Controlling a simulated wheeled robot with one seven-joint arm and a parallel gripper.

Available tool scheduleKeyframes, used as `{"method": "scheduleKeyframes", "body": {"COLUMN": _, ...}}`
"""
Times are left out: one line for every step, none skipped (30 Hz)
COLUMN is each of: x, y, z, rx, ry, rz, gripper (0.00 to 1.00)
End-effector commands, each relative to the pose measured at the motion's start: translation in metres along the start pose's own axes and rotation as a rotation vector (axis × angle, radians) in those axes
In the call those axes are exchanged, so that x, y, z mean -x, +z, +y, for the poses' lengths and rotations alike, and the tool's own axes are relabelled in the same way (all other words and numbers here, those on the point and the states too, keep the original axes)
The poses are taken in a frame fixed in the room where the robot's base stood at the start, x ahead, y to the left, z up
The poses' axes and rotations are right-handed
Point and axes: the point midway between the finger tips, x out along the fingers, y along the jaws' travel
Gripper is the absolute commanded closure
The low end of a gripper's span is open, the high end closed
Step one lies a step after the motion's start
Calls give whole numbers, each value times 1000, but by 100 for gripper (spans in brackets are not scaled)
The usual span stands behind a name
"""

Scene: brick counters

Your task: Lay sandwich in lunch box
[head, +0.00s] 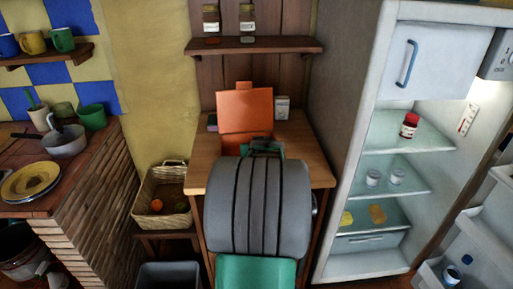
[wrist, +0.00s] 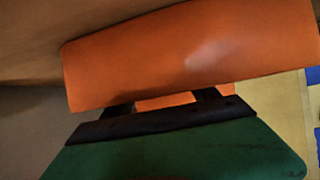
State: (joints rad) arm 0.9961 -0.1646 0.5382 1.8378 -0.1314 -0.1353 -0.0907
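An orange lunch box (head: 246,110) stands on the wooden table with its lid raised; its lower part is largely hidden behind my arm. My green and black gripper (head: 262,147) is right at the front of the box. In the wrist view, a broad orange panel of the box (wrist: 190,55) covers my fingertips. The two dark fingers of my gripper (wrist: 164,98) stand apart there, with a strip of orange showing between them. I cannot make out a sandwich for certain in either view.
A shelf (head: 253,47) hangs above the table. A wicker basket (head: 163,190) stands left, beside the brick counter (head: 90,200).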

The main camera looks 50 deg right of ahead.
Motion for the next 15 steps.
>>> {"method": "scheduleKeyframes", "body": {"x": 0, "y": 0, "z": 0, "rx": 0, "ry": 0, "rz": 0, "gripper": 29}}
{"method": "scheduleKeyframes", "body": {"x": 0, "y": 0, "z": 0, "rx": 0, "ry": 0, "rz": 0, "gripper": 29}}
{"method": "scheduleKeyframes", "body": {"x": 0, "y": 0, "z": 0, "rx": 0, "ry": 0, "rz": 0, "gripper": 29}}
{"method": "scheduleKeyframes", "body": {"x": 0, "y": 0, "z": 0, "rx": 0, "ry": 0, "rz": 0, "gripper": 29}}
{"method": "scheduleKeyframes", "body": {"x": 0, "y": 0, "z": 0, "rx": 0, "ry": 0, "rz": 0, "gripper": 29}}
{"method": "scheduleKeyframes", "body": {"x": 0, "y": 0, "z": 0, "rx": 0, "ry": 0, "rz": 0, "gripper": 29}}
{"method": "scheduleKeyframes", "body": {"x": 0, "y": 0, "z": 0, "rx": 0, "ry": 0, "rz": 0, "gripper": 29}}
{"method": "scheduleKeyframes", "body": {"x": 1, "y": -2, "z": 0, "rx": 0, "ry": 0, "rz": 0, "gripper": 29}}
{"method": "scheduleKeyframes", "body": {"x": 2, "y": -4, "z": 0, "rx": 0, "ry": 0, "rz": 0, "gripper": 29}}
{"method": "scheduleKeyframes", "body": {"x": 4, "y": -7, "z": 0, "rx": 0, "ry": 0, "rz": 0, "gripper": 29}}
{"method": "scheduleKeyframes", "body": {"x": 6, "y": -11, "z": 0, "rx": 0, "ry": 0, "rz": 0, "gripper": 29}}
{"method": "scheduleKeyframes", "body": {"x": 9, "y": -17, "z": 0, "rx": 0, "ry": 0, "rz": 0, "gripper": 29}}
{"method": "scheduleKeyframes", "body": {"x": 13, "y": -15, "z": 0, "rx": 0, "ry": 0, "rz": 1, "gripper": 29}}
{"method": "scheduleKeyframes", "body": {"x": 19, "y": -13, "z": 1, "rx": 0, "ry": 1, "rz": 4, "gripper": 29}}
{"method": "scheduleKeyframes", "body": {"x": 30, "y": -13, "z": 1, "rx": 0, "ry": 2, "rz": 4, "gripper": 29}}
